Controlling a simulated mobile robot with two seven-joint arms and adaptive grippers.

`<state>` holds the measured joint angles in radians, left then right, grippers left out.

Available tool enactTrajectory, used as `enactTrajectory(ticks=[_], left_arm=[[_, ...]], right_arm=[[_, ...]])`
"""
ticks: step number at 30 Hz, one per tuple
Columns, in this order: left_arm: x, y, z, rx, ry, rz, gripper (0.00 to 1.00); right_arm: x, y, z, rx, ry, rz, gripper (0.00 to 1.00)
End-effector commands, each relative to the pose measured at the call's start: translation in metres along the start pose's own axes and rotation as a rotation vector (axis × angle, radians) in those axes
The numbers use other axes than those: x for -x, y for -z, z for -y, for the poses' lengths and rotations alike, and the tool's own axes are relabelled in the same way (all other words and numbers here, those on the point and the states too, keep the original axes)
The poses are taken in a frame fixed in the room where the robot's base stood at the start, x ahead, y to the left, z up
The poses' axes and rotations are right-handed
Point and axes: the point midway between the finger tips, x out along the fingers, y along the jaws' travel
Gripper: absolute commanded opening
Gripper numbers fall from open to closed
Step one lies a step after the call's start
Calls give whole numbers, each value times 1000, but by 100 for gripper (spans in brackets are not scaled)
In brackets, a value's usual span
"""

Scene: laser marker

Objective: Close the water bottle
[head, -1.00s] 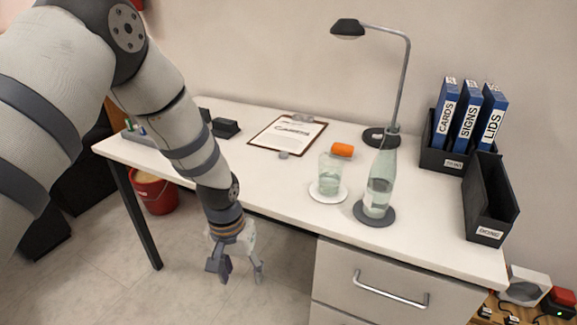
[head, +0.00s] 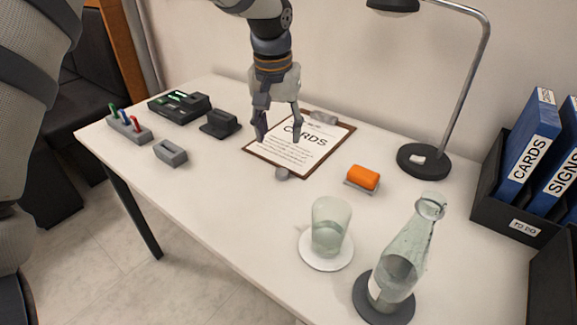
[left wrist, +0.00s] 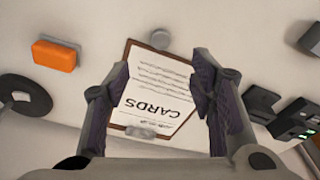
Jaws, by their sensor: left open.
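The glass water bottle (head: 400,262) stands upright on a dark round coaster (head: 370,308) at the front right of the desk in the head view. Its mouth is open, with no cap on it. A small grey round piece (head: 282,174), which looks like a cap, lies by the near edge of the clipboard; it also shows in the left wrist view (left wrist: 160,38). My left gripper (head: 278,139) is open and empty above the clipboard, beyond the small grey piece and not touching it. My right gripper is not in view.
A water glass (head: 330,228) on a white coaster (head: 327,258) stands left of the bottle. An orange block (head: 363,178) and a lamp (head: 424,160) are behind. The clipboard (head: 314,157) lies under my gripper.

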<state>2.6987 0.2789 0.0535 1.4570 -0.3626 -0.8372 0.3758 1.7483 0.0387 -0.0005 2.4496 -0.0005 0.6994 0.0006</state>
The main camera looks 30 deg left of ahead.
Motion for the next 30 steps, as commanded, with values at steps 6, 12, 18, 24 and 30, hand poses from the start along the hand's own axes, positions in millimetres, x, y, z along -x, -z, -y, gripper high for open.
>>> enactTrajectory(ticks=[6, 12, 18, 24, 30], left_arm=[[-9, -1, 0, -1, 1, 4, 50], [-50, -1, 0, -1, 2, 8, 50], [-70, 0, 0, -1, 1, 2, 50], [-69, 0, 0, -1, 0, 0, 50], [-85, 1, 1, 0, 0, 5, 50]], right_arm=[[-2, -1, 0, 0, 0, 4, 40], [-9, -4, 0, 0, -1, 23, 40], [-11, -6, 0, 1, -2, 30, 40], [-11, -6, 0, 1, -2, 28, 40], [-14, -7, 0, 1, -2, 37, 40]])
